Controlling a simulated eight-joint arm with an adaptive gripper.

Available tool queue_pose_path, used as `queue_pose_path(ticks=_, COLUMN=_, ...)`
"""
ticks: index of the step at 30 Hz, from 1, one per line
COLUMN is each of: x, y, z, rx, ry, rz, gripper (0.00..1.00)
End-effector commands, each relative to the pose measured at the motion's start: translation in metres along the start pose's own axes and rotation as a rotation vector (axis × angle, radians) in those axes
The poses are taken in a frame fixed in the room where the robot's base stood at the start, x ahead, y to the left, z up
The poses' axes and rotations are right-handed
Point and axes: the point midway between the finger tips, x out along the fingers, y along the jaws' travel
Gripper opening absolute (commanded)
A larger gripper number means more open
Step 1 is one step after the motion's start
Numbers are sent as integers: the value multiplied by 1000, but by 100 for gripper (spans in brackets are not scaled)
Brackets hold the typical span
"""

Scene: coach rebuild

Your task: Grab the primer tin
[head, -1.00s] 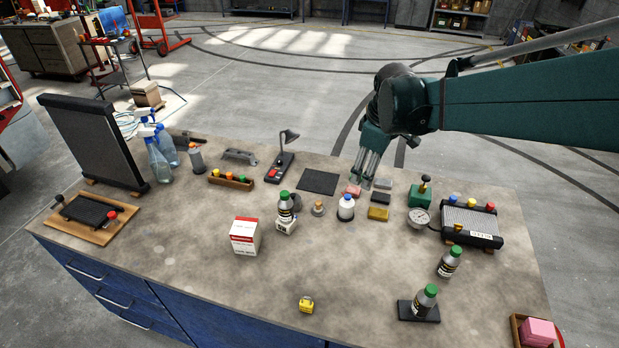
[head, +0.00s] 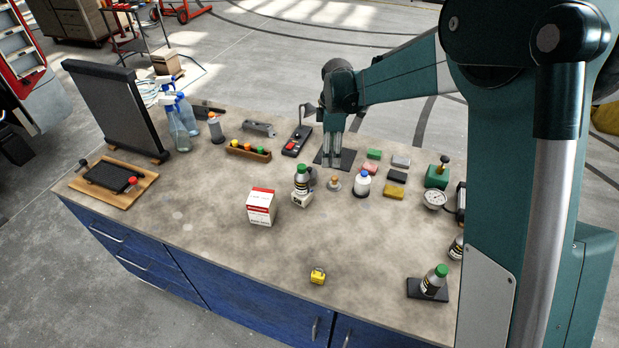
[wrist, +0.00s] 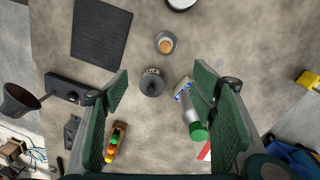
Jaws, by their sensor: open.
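A small dark grey round tin (wrist: 152,84) with a pale label band, which I take to be the primer tin, stands on the bench, seen from above in the wrist view. In the head view it (head: 312,178) is mostly hidden behind a green-capped bottle (head: 301,178) standing on a small white scale (head: 301,200). My gripper (head: 332,163) points down above the back of the bench, by the black mat (head: 348,158). In the wrist view my gripper (wrist: 160,85) is open and empty, with the tin below between its fingers and not touched.
The green-capped bottle (wrist: 195,118) is right beside the tin, near the right finger. A small wooden-knobbed piece (head: 333,184) and a white bottle (head: 362,183) stand to the right. A lamp (head: 306,116) and a rack of coloured knobs (head: 248,151) are left. The front bench is mostly clear.

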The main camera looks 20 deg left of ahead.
Motion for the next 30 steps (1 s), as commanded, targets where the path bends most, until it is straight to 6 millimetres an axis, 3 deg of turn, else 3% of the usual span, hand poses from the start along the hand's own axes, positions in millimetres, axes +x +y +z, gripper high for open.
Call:
queue_pose_path(ticks=6, x=40, y=15, z=-37, rx=-127, ry=-3, rz=-36, gripper=57)
queue_pose_path(ticks=12, x=65, y=21, z=-58, rx=-206, ry=-4, rz=-59, gripper=57)
queue_pose_path(ticks=18, x=75, y=22, z=-68, rx=-239, ry=-5, rz=-68, gripper=57)
queue_pose_path(ticks=30, x=77, y=22, z=-68, rx=-241, ry=-5, rz=-69, gripper=57)
